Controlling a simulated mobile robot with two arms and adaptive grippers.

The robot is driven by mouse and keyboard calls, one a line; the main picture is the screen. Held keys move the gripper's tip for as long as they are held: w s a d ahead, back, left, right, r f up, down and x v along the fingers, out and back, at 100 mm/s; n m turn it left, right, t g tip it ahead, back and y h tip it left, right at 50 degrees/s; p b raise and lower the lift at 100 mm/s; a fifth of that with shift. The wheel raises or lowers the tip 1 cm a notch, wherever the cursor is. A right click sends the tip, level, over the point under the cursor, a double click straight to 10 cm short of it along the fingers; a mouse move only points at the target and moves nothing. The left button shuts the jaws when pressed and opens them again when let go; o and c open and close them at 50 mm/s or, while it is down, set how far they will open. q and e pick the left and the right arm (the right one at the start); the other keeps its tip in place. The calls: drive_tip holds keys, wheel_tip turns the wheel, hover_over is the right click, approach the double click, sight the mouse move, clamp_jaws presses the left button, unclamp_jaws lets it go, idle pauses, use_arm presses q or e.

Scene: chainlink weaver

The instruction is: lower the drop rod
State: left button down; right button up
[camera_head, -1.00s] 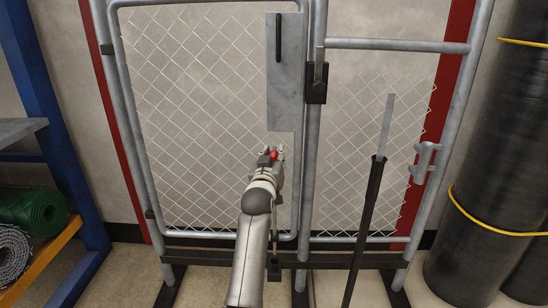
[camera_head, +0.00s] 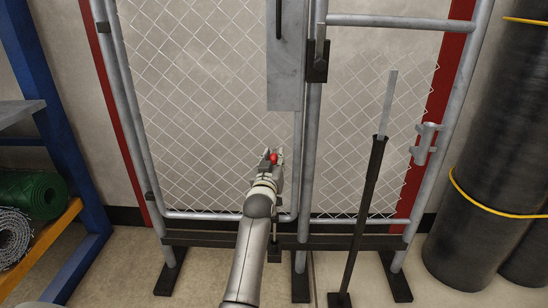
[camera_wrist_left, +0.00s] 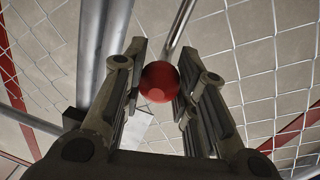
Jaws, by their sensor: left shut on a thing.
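My left gripper (camera_head: 272,157) is in front of the lower part of the chainlink gate (camera_head: 200,100), below the grey metal plate (camera_head: 286,70). It is shut on a red ball knob (camera_head: 273,159). In the left wrist view the red knob (camera_wrist_left: 160,82) sits between the two fingers of the left gripper (camera_wrist_left: 158,95). A thin shiny drop rod (camera_wrist_left: 180,25) runs away from behind the knob in that view. The rod's end is hidden. My right gripper is in neither view.
Dark rolls with yellow bands (camera_head: 490,130) stand at the far right. A blue rack (camera_head: 60,110) with a green roll (camera_head: 42,195) is at the left. Floor shows between the gate's black feet (camera_head: 172,272).

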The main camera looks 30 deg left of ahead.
use_arm(q)
drive_tip(key=c, duration=1.1)
unclamp_jaws()
drive_tip(key=shift+f, duration=0.4)
drive_tip(key=shift+r, duration=0.15)
drive_tip(key=v, duration=1.2)
